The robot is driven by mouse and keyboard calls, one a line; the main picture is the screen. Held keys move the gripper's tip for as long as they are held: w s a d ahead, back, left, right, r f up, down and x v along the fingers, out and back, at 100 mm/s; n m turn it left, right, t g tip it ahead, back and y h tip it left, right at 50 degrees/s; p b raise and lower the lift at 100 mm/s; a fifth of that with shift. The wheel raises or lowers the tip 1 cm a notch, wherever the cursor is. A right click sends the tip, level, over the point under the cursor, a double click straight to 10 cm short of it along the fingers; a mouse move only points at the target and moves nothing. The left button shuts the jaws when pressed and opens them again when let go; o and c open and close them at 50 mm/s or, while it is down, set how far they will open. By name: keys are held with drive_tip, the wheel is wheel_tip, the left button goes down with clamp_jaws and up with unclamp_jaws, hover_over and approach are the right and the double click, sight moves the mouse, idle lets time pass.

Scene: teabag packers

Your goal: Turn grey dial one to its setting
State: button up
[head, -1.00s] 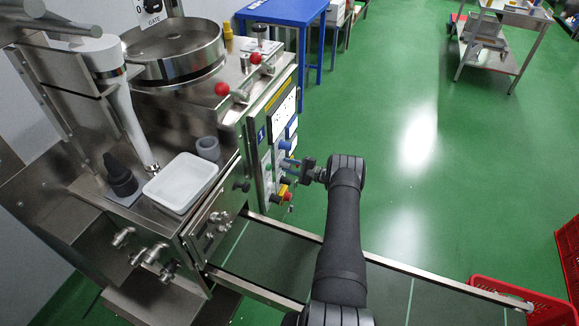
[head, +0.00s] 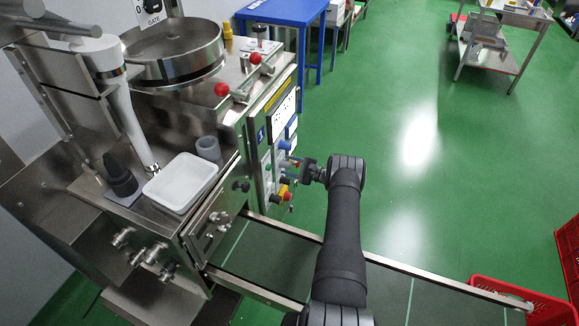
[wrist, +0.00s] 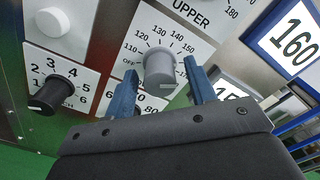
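The grey dial (wrist: 160,66) sits on a white plate marked UPPER, with a printed scale that starts at OFF, 110, 120 and 130. My gripper (wrist: 159,68) has its two blue fingers on either side of this dial, with a visible gap to the dial on both sides. A short pale mark shows low on the dial, but I cannot tell which number it points to. In the head view my gripper (head: 294,163) is at the machine's control panel, and the dial is too small to make out there.
A black knob (wrist: 50,94) with a 1-to-6 scale and a white knob (wrist: 53,21) are left of the dial. A card reading 160 (wrist: 295,42) is at right. A conveyor rail (head: 400,270) runs below my arm.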

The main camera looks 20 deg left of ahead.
drive_tip(key=shift+d, duration=0.1)
drive_tip(key=d, duration=1.7)
drive_tip(key=shift+d, duration=0.15)
drive_tip(key=a, duration=1.7)
drive_tip(key=shift+a, duration=0.25)
